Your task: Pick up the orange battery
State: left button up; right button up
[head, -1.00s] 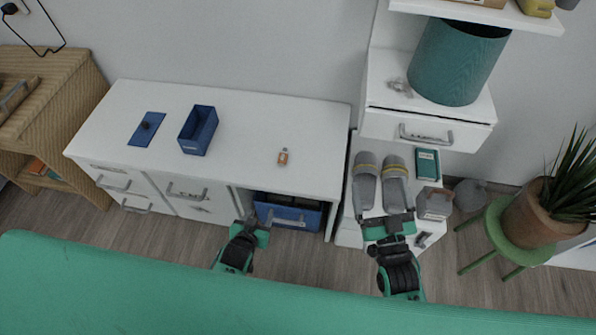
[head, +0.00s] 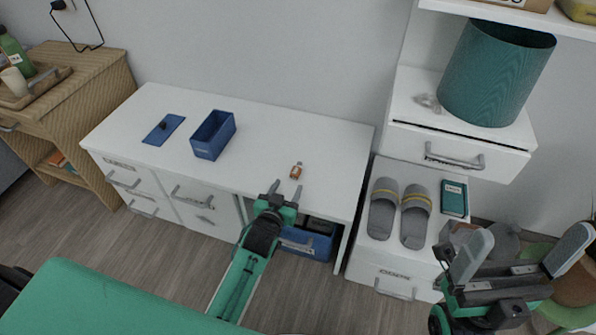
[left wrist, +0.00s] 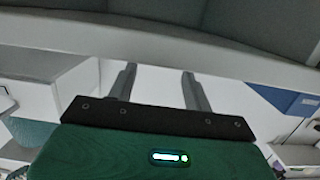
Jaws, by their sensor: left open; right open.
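The orange battery (head: 296,171) is small and stands on the white desk top (head: 270,135), near its front edge and right of centre. My left gripper (head: 285,190) is open and empty. In the head view its fingers appear at the desk's front edge, just below the battery and apart from it. The left wrist view shows the two spread fingers (left wrist: 160,80) with a pale edge across them; no battery is visible there. My right gripper (head: 520,252) is open and empty at the lower right, far from the battery.
A blue open box (head: 213,136) and a blue lid-like plate (head: 163,130) lie on the desk's left. A blue bin (head: 306,243) sits under the desk. Right are slippers (head: 383,208), a teal book (head: 454,198) and a teal basket (head: 495,72). The desk around the battery is clear.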

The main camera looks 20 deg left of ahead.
aim_at(293, 176)
pick_arm(q)
jog(key=shift+w+d+f+b, duration=0.15)
jog(key=shift+w+b, duration=0.2)
jog(key=shift+w, duration=0.85)
jog(key=shift+w+a+f+b, duration=0.1)
jog(key=shift+w+f+b, duration=0.15)
jog(key=shift+w, duration=0.9)
jog(key=shift+w+d+f+b, duration=0.1)
jog(key=shift+w+b, duration=0.3)
jog(key=shift+w, duration=0.8)
jog(key=c, duration=1.1)
